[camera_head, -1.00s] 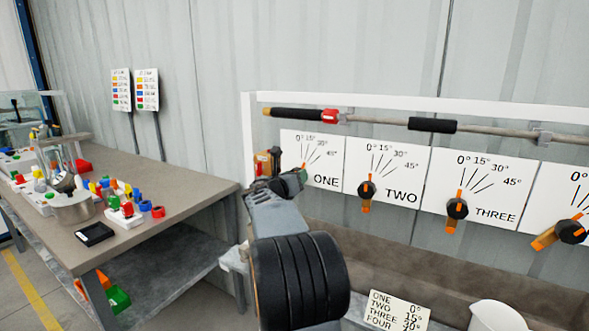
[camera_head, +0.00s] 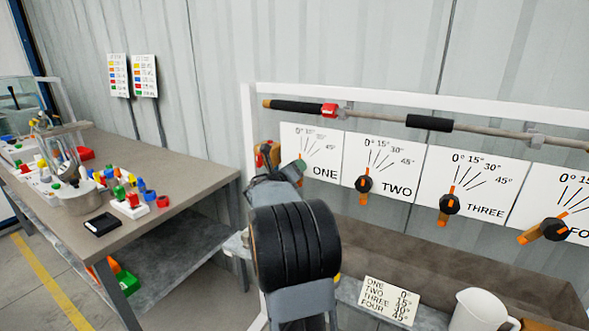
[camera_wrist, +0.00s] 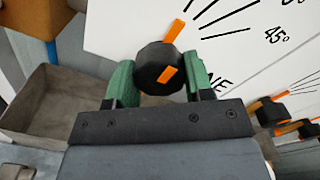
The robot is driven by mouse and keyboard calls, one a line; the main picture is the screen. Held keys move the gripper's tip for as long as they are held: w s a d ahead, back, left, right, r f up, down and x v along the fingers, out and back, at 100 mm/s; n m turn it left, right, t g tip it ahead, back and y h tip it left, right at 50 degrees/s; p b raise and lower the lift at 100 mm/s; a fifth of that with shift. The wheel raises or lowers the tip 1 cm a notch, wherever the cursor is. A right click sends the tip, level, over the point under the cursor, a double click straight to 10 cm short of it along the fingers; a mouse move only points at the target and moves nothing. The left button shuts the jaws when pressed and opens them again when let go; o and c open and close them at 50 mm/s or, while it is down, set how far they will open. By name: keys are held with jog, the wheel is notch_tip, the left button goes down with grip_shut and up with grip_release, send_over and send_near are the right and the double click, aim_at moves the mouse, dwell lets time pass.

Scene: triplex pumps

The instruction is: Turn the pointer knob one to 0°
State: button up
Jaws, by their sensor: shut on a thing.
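Pointer knob one (camera_wrist: 152,58) is black with an orange pointer, on a white dial plate (camera_wrist: 112,25) marked with black lines. In the wrist view the pointer aims up and slightly right, to the left of the visible dial lines; the 0° label is out of that view. My gripper (camera_wrist: 159,80) is shut on this knob, with one green finger on each side of it.
Knobs two (camera_head: 363,184), three (camera_head: 449,204) and four (camera_head: 553,229) sit to the right. A card (camera_head: 389,300) lists ONE 0°, TWO 15°, THREE 30°, FOUR 45°. A white jug (camera_head: 480,312) stands at lower right. A cluttered workbench (camera_head: 170,160) is on the left.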

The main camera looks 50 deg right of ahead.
jog(key=o, duration=1.3)
jog(key=v, duration=1.4)
jog(key=shift+f, duration=0.1)
jog(key=shift+d, duration=0.1)
